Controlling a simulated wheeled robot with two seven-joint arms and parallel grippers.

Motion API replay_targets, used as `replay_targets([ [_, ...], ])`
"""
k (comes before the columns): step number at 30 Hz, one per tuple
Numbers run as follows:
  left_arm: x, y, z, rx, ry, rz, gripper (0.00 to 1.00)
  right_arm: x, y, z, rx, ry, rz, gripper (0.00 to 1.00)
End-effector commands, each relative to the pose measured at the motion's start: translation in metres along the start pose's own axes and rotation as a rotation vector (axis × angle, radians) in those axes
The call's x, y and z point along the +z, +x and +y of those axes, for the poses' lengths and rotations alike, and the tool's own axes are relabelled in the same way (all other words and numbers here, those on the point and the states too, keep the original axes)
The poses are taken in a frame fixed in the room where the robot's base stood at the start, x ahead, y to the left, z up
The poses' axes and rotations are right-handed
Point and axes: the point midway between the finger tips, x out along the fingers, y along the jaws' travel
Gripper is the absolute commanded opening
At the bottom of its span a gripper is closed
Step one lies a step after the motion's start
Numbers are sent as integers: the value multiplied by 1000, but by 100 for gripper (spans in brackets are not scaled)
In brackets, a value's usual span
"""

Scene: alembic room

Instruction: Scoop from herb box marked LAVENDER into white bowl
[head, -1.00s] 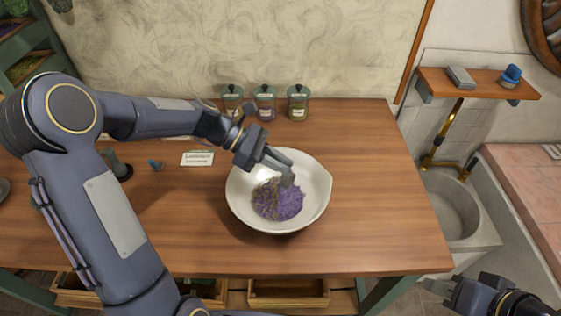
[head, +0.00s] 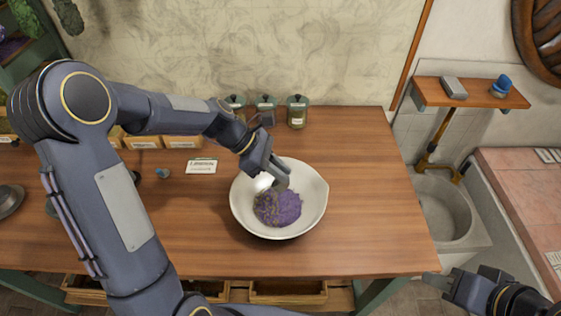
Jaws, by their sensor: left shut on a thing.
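The white bowl (head: 316,203) stands upright on the wooden table and holds a heap of purple herb (head: 281,207) with a brownish patch on its left side. My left gripper (head: 277,183) is over the bowl, just above the herb's back edge. It is shut on a small pale tool, apparently the scoop (head: 263,182), mostly hidden by the fingers. Labelled wooden herb boxes (head: 183,142) stand at the back left, partly behind my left arm; their labels are too small to read. My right gripper (head: 440,283) is low at the right, off the table, with its finger gap unclear.
A white label card (head: 201,166) lies left of the bowl. Several lidded jars (head: 297,112) stand at the table's back. A stone basin (head: 445,212) and a wall shelf (head: 470,92) are at the right. The table right of the bowl is clear.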

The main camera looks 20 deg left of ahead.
Motion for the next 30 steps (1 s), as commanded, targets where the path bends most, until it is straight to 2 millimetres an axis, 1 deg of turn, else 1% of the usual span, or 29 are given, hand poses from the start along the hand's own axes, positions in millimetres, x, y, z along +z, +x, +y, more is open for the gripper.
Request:
replay_targets([
  [1, 7, -4, -1, 3, 6, 28, 0, -5, -11, -5, 0, 0, 0, 32],
  [8, 8, -6, -1, 30, 24, 156, 0, -17, -34, -15, 0, 0, 0, 32],
  [12, 11, -7, -1, 56, 47, 280, 0, -24, -46, -21, 0, 0, 0, 32],
  [13, 8, -3, -1, 61, 53, 312, 0, -21, -41, -19, 0, 0, 1, 32],
  [14, 8, -3, -1, 68, 57, 342, 0, -20, -40, -18, 0, 0, 0, 32],
  [24, 11, -7, -1, 135, 99, 668, 0, -20, -39, -18, 0, 0, 0, 32],
  [27, 11, -8, -1, 153, 105, 746, 0, -20, -39, -18, 0, 0, 0, 32],
  [30, 11, -10, 0, 164, 107, 787, 0, -20, -39, -18, 0, 0, 0, 32],
])
